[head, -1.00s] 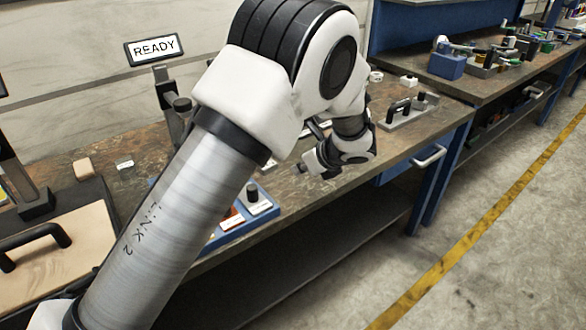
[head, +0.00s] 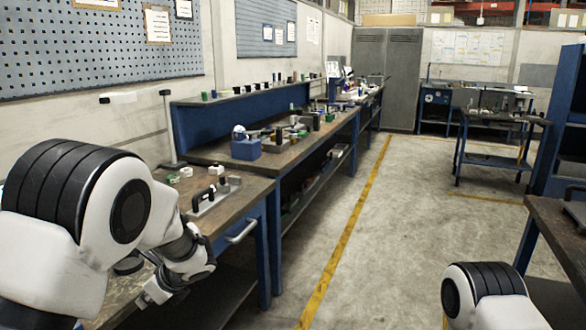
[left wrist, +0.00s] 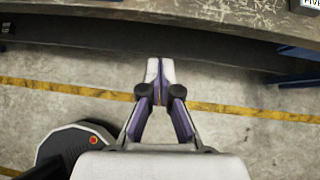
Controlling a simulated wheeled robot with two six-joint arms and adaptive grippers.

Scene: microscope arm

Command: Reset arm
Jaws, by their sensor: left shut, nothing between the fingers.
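My left arm comes in from the lower left of the head view, bent over the near workbench. Its gripper (head: 148,296) hangs beside the bench's front edge, small and partly turned away. In the left wrist view the two fingers (left wrist: 159,72) meet at their tips, shut with nothing between them. Bare floor and the bench edge lie beyond them. Part of my right arm shows at the bottom right of the head view, but its gripper is out of view.
The near workbench (head: 251,190) holds a plate with a black handle (head: 203,197). A farther bench carries a blue box (head: 245,149) and several small parts. Another bench (head: 558,224) stands at the right edge. Open floor (head: 400,215) with a yellow line lies between.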

